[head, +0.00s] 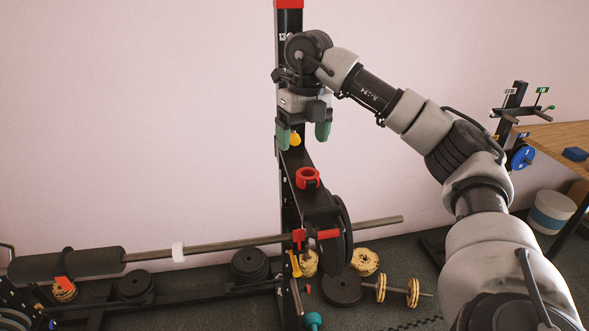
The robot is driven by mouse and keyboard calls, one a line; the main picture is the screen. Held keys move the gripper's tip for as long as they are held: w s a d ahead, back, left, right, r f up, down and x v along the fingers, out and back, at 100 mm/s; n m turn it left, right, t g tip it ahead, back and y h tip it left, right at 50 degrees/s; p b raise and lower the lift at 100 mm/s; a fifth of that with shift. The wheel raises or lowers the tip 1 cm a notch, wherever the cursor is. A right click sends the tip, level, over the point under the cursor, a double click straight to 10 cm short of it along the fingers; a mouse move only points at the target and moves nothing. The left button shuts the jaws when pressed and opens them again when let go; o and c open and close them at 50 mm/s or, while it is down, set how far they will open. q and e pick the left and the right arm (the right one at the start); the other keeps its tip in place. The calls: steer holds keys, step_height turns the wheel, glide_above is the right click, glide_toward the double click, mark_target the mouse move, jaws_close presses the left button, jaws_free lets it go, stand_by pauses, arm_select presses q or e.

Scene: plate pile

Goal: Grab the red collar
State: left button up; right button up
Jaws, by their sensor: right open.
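The red collar (307,178) is a short ring with a dark hole, sitting on top of a black ledge (318,205) on the upright post. My right gripper (303,136) points down above the collar, with a visible gap between its green fingertips and the ring. Its fingers are apart, and the collar is not between them. A small yellow piece (295,139) shows between the fingertips; I cannot tell what it belongs to. My left gripper is not in view.
A black plate (341,236) hangs beside the post. Dumbbells and several plates lie on the floor. A wooden table (560,136) stands at the right.

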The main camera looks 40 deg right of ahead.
mark_target(308, 175)
steer(key=shift+h, duration=0.3)
steer(key=f, duration=0.1)
steer(key=d+f+b, duration=0.1)
steer(key=s+f+b, duration=0.1)
steer(key=shift+d+f, duration=0.15)
steer(key=shift+f, duration=0.55)
steer(key=shift+w+f, duration=0.1)
steer(key=shift+f, duration=0.25)
steer(key=f, duration=0.2)
steer(key=f+p, duration=0.1)
steer(key=f, duration=0.1)
steer(key=shift+a, duration=0.2)
steer(key=shift+f, duration=0.3)
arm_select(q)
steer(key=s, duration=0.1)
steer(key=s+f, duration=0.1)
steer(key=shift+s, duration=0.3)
arm_select(e)
steer(key=shift+c, duration=0.3)
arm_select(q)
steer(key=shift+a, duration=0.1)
arm_select(e)
steer(key=c, duration=1)
